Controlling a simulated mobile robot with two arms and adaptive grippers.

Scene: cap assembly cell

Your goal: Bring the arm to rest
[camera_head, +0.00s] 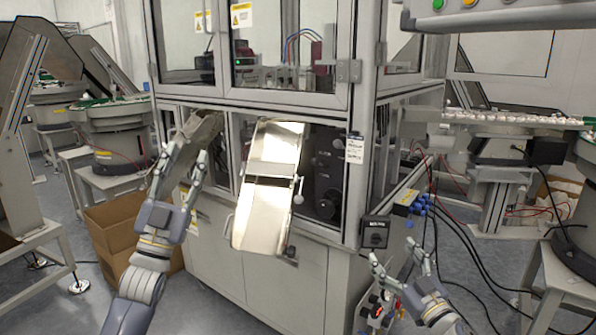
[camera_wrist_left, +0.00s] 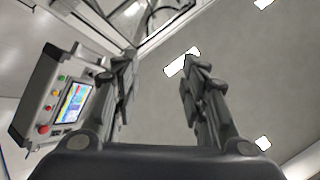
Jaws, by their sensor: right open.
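My left gripper (camera_head: 187,154) points upward in front of the left side of the machine cabinet (camera_head: 270,275). Its two fingers are spread, with nothing held between them. In the left wrist view the same gripper (camera_wrist_left: 156,65) shows its fingers apart, with the ceiling behind them. My right gripper (camera_head: 393,252) is at the lower right, low in front of the cabinet's right corner. Its fingers are spread and I see nothing between them.
A shiny metal chute (camera_head: 265,205) juts from the cabinet to the right of my left gripper. A cardboard box (camera_head: 112,228) stands on the floor at left. Cables (camera_head: 470,245) hang near my right gripper. A control panel (camera_wrist_left: 62,100) shows in the left wrist view.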

